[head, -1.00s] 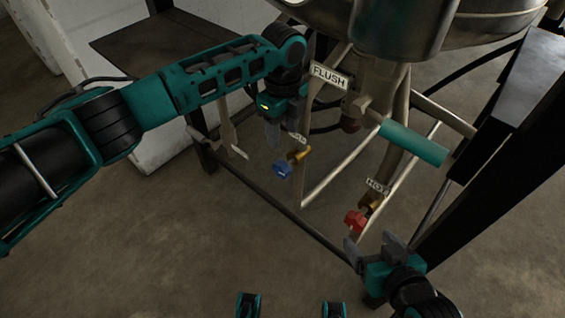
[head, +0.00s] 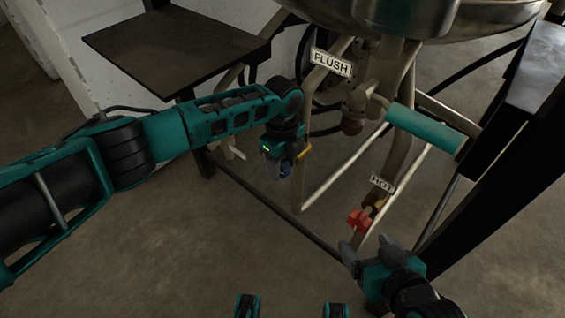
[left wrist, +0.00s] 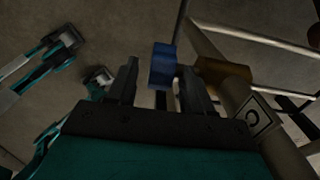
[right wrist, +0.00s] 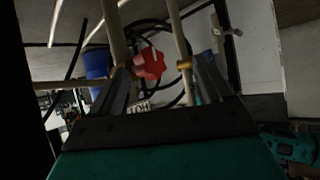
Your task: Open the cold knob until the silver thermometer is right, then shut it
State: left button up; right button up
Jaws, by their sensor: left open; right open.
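The blue knob (left wrist: 163,65) sits between the two fingertips of my left gripper (left wrist: 158,72); the fingers are open and I cannot tell whether they touch it. In the head view the left gripper (head: 280,166) hides most of the knob. A brass valve body (left wrist: 222,72) is beside it. The red knob (head: 359,220), below the HOT label (head: 382,183), stands just beyond my open, empty right gripper (head: 367,249). It also shows in the right wrist view (right wrist: 149,64). I cannot make out a silver thermometer in any view.
The FLUSH label (head: 331,62) and a teal-sleeved handle (head: 424,128) are above the knobs. Pale frame tubes (head: 342,172) run between the two knobs. A dark shelf (head: 176,48) is at the upper left. The floor in front is clear.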

pick_arm(q)
grip_shut()
jog(key=shift+s+d+r+t+y+p, duration=0.15)
jog(key=shift+t+y+p, duration=0.2)
jog(key=shift+p, duration=0.4)
jog(key=shift+d+y+p, duration=0.1)
jog(key=shift+y+p, duration=0.2)
jog(key=shift+y, duration=0.05)
jog(key=shift+s+d+f+t+y+p, duration=0.15)
jog(key=shift+f+t+y+p, duration=0.05)
jog(key=shift+t+y+p, duration=0.55)
jog(key=shift+s+d+f+t+y, duration=0.15)
jog(key=shift+t+y, duration=0.25)
jog(key=shift+y, duration=0.25)
jog(key=shift+w+f+t+y, duration=0.15)
jog(key=shift+t+y, duration=0.25)
jog(key=shift+y, duration=0.2)
jog(key=shift+s, duration=0.1)
pick_arm(e)
jog(key=shift+s+d+r, duration=0.2)
jog(key=shift+d+r, duration=0.35)
jog(key=shift+r, duration=0.3)
